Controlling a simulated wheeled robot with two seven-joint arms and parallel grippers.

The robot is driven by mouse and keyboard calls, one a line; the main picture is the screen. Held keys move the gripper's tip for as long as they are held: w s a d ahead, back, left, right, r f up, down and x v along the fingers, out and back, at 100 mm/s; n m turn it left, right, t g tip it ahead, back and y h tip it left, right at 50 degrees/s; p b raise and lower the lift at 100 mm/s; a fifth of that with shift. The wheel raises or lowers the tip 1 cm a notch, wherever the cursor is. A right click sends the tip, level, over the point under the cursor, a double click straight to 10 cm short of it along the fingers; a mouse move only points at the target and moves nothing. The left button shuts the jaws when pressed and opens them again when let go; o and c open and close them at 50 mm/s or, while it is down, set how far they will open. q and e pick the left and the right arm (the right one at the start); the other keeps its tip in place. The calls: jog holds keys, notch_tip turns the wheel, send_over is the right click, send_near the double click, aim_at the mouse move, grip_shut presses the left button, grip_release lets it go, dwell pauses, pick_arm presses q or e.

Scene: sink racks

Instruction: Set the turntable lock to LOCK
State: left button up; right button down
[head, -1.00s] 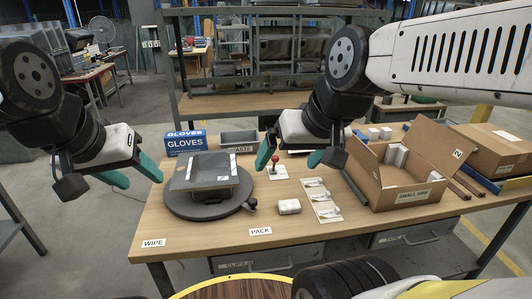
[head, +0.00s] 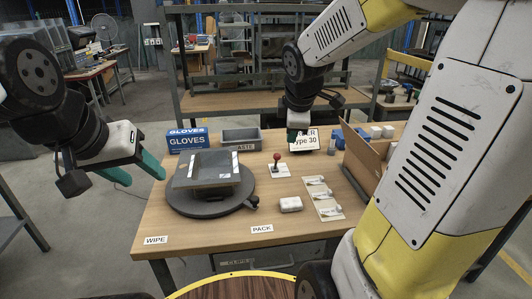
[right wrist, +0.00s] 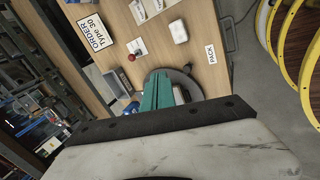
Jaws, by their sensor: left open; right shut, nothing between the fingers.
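The turntable (head: 185,203) is a dark round disc at the table's left, bearing a grey box-like fixture (head: 208,171). A small black knob (head: 252,202) sticks out at its right rim. A red-topped lever (head: 277,158) stands on a white plate right of the turntable; it also shows in the right wrist view (right wrist: 132,57). I cannot read any lock marking. My left gripper (head: 143,178) is open and empty, left of the turntable. My right gripper (head: 297,133) is beyond the lever, mostly hidden; its green fingers (right wrist: 158,90) are shut and empty, overlapping the turntable in the wrist view.
A blue gloves box (head: 187,141) and a grey tray (head: 241,137) stand behind the turntable. An order card (head: 305,140) stands behind the lever. A small white block (head: 290,204), a labelled strip (head: 324,198) and a cardboard box (head: 362,160) are to the right.

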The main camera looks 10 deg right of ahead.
jog(key=w+d+f+n, duration=0.1)
jog(key=w+f+n, duration=0.5)
jog(key=w+n, duration=0.15)
jog(key=n, duration=1.1)
send_near(276, 161)
jog(key=s+x, duration=0.1)
jog(key=x, duration=0.5)
jog(key=shift+f, duration=0.3)
jog(key=shift+s+m, duration=0.1)
jog(key=shift+m, duration=0.15)
